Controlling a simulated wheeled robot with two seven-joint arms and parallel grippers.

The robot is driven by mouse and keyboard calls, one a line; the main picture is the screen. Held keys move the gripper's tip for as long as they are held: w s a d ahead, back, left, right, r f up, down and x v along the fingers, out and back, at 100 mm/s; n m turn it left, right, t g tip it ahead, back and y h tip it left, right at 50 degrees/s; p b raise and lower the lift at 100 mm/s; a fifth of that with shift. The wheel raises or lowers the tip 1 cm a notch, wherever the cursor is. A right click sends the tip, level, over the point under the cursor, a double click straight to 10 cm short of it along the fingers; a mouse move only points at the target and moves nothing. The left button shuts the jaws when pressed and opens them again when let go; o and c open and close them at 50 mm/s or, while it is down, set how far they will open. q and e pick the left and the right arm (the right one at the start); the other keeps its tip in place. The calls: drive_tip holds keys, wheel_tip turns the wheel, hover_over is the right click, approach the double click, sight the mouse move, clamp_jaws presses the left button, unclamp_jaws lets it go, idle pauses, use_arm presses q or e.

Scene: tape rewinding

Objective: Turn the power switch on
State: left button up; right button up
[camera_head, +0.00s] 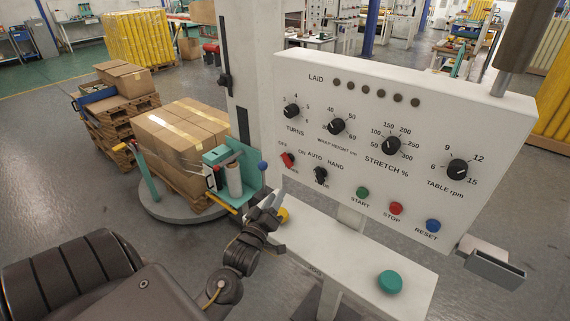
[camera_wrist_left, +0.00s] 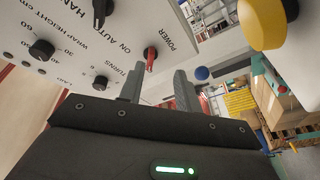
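The power switch (camera_head: 288,160) is a red knob at the lower left of the white control panel (camera_head: 330,105), with OFF and ON marks. In the left wrist view the same red switch (camera_wrist_left: 150,58) is just beyond the fingertips, in line with the gap between them. My left gripper (camera_head: 277,204) is below and slightly left of the switch, apart from it. In the left wrist view its two fingers (camera_wrist_left: 160,88) stand apart with nothing between them. My right gripper is not in view.
A yellow button (camera_head: 284,214) is close beside my left gripper, on the shelf with a green button (camera_head: 390,282). A black selector knob (camera_head: 320,175) is right of the switch. A blue ball (camera_head: 262,166) is at left, before wrapped boxes (camera_head: 180,135).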

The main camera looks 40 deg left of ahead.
sight(285, 163)
use_arm(q)
drive_tip(key=shift+n+t+y, duration=0.6)
drive_tip(key=p+x, duration=0.1)
drive_tip(key=x, duration=0.2)
drive_tip(key=r+p+x, duration=0.1)
drive_tip(key=x, duration=0.3)
drive_tip(key=s+a+r+p+x, duration=0.1)
drive_tip(key=x, duration=0.3)
drive_tip(key=shift+w+p, duration=0.25)
drive_tip(key=shift+p, duration=0.15)
drive_tip(key=shift+w+a, duration=0.1)
drive_tip(key=shift+w, duration=0.25)
drive_tip(key=c, duration=0.6)
